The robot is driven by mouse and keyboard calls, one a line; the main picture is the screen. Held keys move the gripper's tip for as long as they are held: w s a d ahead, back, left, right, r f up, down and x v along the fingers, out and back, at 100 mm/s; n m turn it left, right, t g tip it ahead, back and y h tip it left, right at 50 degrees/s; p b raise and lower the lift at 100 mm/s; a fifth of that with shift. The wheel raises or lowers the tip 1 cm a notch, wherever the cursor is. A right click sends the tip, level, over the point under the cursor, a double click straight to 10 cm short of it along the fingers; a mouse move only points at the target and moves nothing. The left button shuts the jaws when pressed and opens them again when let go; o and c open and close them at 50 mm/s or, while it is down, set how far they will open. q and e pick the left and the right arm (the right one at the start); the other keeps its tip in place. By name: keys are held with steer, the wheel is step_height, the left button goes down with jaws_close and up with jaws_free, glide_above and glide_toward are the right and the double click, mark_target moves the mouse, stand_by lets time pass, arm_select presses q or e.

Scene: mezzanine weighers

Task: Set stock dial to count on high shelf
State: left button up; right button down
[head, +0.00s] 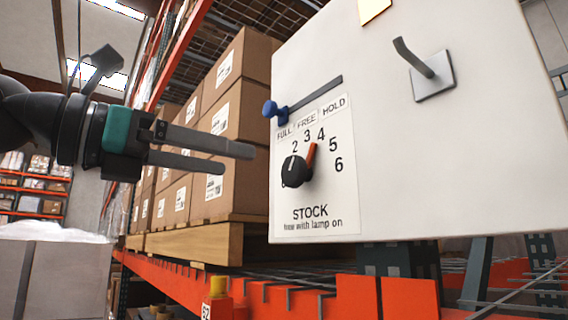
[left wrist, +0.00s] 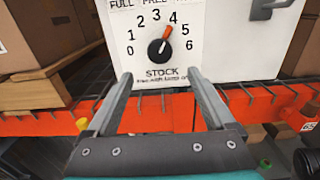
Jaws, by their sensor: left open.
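The stock dial (head: 296,171) is a black knob with an orange pointer on a white panel (head: 400,180), marked 0 to 6. It also shows in the left wrist view (left wrist: 158,49), where the pointer aims up and right at the 4. My left gripper (head: 239,161) is open and empty, left of the dial and apart from it. In the left wrist view its fingers (left wrist: 160,76) spread below the dial. Brown cartons (head: 240,120) stand stacked on a wooden pallet (head: 190,243) on the shelf beside the panel. Cartons farther back are partly hidden.
A blue slider knob (head: 271,108) sits at the FULL end of its slot, above the dial. A grey lever (head: 415,58) sticks out of the panel at upper right. An orange-lit plate (head: 374,9) is at the top. An orange shelf beam (head: 200,290) runs below.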

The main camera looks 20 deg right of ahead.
mark_target(290, 172)
arm_select(q)
steer(key=p+x, duration=0.3)
steer(key=x, duration=0.7)
steer(key=shift+d, duration=0.15)
steer(key=c, duration=1.3)
steer(key=shift+c, duration=0.2)
